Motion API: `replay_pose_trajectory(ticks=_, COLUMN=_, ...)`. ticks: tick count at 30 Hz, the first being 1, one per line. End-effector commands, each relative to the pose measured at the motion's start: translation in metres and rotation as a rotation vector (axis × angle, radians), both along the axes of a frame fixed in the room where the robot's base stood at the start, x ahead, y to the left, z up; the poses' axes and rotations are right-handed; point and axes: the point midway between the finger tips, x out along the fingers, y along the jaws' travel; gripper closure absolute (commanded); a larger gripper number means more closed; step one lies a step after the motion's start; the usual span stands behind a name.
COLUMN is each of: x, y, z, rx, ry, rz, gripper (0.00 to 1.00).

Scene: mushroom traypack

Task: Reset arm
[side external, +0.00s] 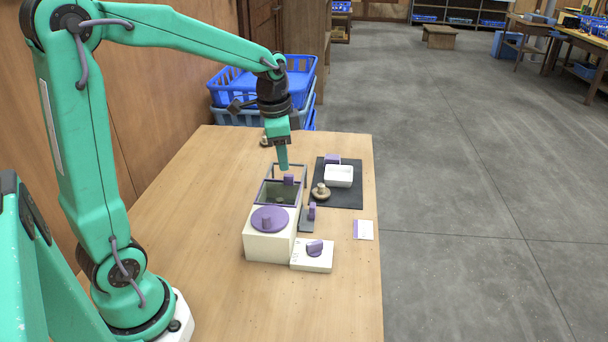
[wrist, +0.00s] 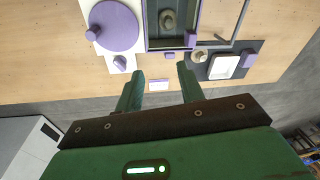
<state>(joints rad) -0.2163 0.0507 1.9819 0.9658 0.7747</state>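My gripper (side external: 283,165) hangs pointing down above the far end of a dark-walled open bin (side external: 279,193). In the wrist view my gripper (wrist: 160,70) has its two green fingers apart, with nothing between them. A mushroom (wrist: 167,20) lies inside the bin. A brown-capped mushroom (side external: 320,191) sits at the left edge of a dark mat (side external: 350,199); it also shows in the wrist view (wrist: 200,57). A small white tray (side external: 339,184) stands on the mat and looks empty. My gripper touches none of these.
A white box (side external: 268,247) with a purple disc (side external: 269,218) adjoins the bin. A white block (side external: 312,263) with a purple knob and a card (side external: 363,230) lie nearby. Blue crates (side external: 235,115) stand beyond the table (side external: 200,220), whose left part is mostly clear.

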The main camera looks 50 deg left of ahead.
Motion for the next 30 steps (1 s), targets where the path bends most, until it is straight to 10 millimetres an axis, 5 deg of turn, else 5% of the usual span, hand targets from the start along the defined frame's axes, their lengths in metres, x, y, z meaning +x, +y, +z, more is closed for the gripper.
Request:
replay_pose_trajectory(ticks=15, x=-0.080, y=-0.052, z=0.046, rx=-0.059, ry=-0.187, rz=0.265, gripper=0.62)
replay_pose_trajectory(ticks=30, x=-0.149, y=-0.081, z=0.048, rx=-0.180, ry=-0.333, rz=0.490, gripper=0.62)
